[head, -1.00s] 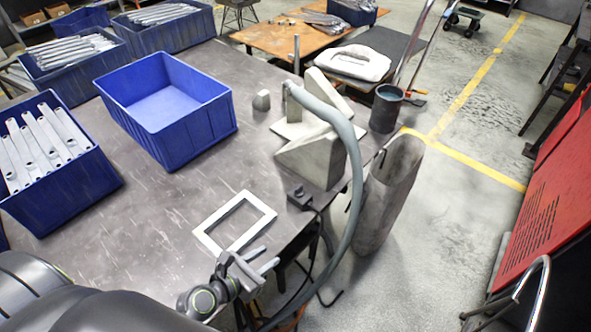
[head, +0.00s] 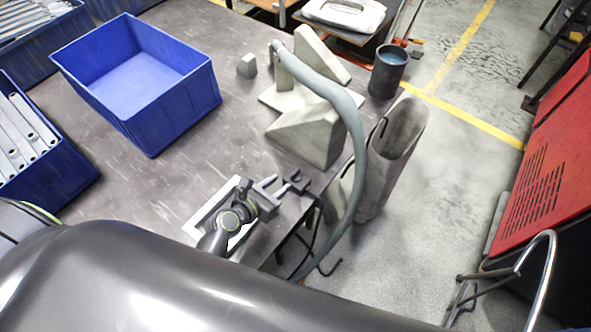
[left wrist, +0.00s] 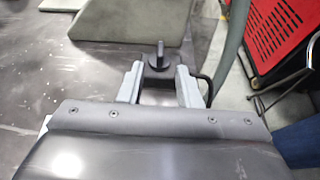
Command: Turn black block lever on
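The black block (head: 298,181) sits at the near right edge of the grey table, with a cable running from it. In the left wrist view, the black block (left wrist: 159,66) has a small dark lever (left wrist: 160,48) standing up on it. My left gripper (head: 277,187) reaches over the table close to the block. In the left wrist view, the left gripper (left wrist: 159,72) is open, with its two fingers apart and the block between and just beyond their tips. I cannot tell whether they touch it. My right gripper is not in view.
A white frame (head: 203,216) lies partly under my left arm. A concrete wedge (head: 310,135) and a grey-green hose (head: 352,125) stand behind and right of the block. An empty blue bin (head: 165,115) is farther left. Bare tabletop lies between bin and wedge.

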